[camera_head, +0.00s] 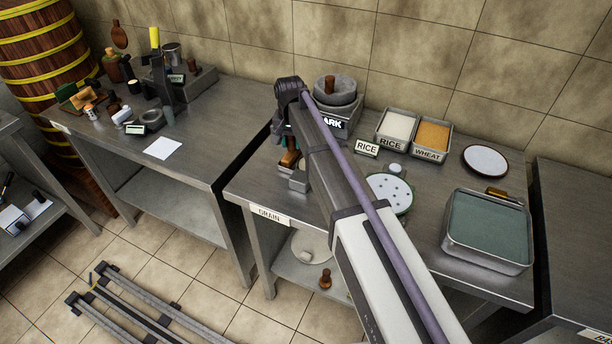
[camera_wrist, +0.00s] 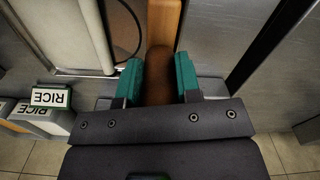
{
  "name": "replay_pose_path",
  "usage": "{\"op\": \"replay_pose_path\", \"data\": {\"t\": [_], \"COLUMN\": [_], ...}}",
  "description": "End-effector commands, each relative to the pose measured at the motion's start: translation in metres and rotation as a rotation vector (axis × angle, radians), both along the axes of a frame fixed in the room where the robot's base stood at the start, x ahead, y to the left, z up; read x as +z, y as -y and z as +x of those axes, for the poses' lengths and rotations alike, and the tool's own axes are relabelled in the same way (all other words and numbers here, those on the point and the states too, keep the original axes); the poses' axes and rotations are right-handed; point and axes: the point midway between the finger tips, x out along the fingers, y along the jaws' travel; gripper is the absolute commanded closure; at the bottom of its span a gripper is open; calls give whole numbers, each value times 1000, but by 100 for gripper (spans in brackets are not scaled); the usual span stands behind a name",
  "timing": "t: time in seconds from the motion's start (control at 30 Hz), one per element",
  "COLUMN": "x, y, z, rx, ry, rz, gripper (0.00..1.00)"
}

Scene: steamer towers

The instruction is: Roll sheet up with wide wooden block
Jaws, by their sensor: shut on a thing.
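My gripper (camera_wrist: 158,84) has two green finger pads in the wrist view. They are shut on a brown wooden piece, which I take for the wide wooden block (camera_wrist: 164,22); a lighter orange-brown part of it runs up out of the picture. In the head view a small brown wooden piece (camera_head: 290,158) shows beside my arm at the left of the grain table; my arm hides most of the gripper there. A flat white sheet (camera_head: 163,148) lies near the front edge of the left table. I cannot tell whether it is the task's sheet.
The grain table (camera_head: 470,285) holds a stone mill (camera_head: 336,90), rice (camera_head: 398,125) and wheat (camera_head: 433,137) bins, a dotted round plate (camera_head: 390,193) and a large grey-green tray (camera_head: 488,230). A gap separates it from the left table, whose back is crowded with tools.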

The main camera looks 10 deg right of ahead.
Motion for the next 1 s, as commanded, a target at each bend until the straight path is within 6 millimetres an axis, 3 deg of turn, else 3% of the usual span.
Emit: {"op": "replay_pose_path", "data": {"t": [0.5,1.0], "x": [2,1], "y": [24,34], "z": [-16,-22], "rx": [-1,-1], "ry": [0,0], "rz": [0,0], "gripper": [100,100]}}
